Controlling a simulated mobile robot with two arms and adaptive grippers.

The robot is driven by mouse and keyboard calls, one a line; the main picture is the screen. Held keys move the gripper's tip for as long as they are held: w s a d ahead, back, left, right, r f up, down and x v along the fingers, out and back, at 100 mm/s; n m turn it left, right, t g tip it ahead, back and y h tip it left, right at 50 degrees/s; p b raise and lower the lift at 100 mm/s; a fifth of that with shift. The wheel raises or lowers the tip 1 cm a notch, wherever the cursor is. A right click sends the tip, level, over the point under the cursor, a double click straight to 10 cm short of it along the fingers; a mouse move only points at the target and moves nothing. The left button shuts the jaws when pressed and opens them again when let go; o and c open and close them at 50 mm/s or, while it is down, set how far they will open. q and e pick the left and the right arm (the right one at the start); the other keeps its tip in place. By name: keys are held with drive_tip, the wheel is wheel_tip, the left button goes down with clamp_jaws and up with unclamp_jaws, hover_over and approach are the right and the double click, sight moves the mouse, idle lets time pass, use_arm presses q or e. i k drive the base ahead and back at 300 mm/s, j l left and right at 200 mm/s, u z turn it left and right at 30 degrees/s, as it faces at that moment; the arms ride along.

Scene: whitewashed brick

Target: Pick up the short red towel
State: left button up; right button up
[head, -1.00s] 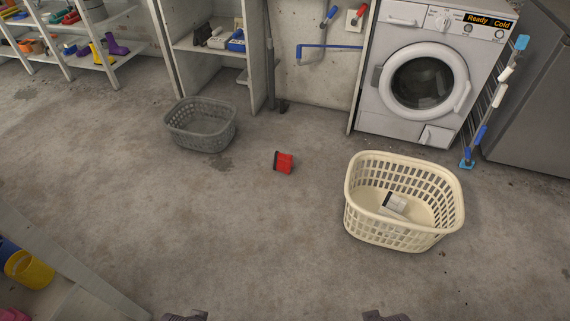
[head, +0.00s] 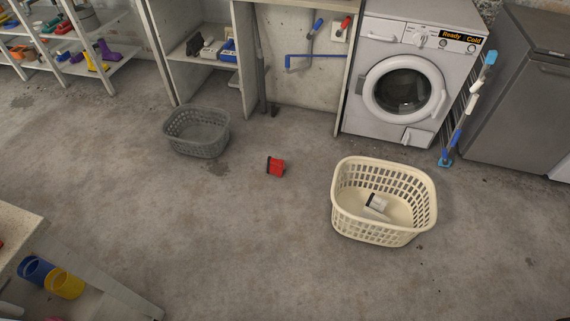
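The short red towel (head: 277,166) looks like a small folded red bundle with a dark band on its left side. It lies on the concrete floor between the grey basket and the cream basket, apart from both. Neither of my grippers is in the head view.
A grey basket (head: 170,137) stands left of the towel. A cream basket (head: 347,223) with a small white and dark item (head: 377,203) inside stands to its right. A washing machine (head: 368,119) is behind. A shelf unit (head: 115,293) fills the lower left.

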sight(276, 166)
drive_tip(key=i+j+z, duration=0.1)
drive_tip(key=z, duration=0.35)
drive_tip(key=i+j+z, duration=0.15)
drive_tip(key=z, duration=0.3)
drive_tip(key=j+z, duration=0.2)
drive_tip(key=z, duration=0.3)
drive_tip(key=i+j, duration=0.05)
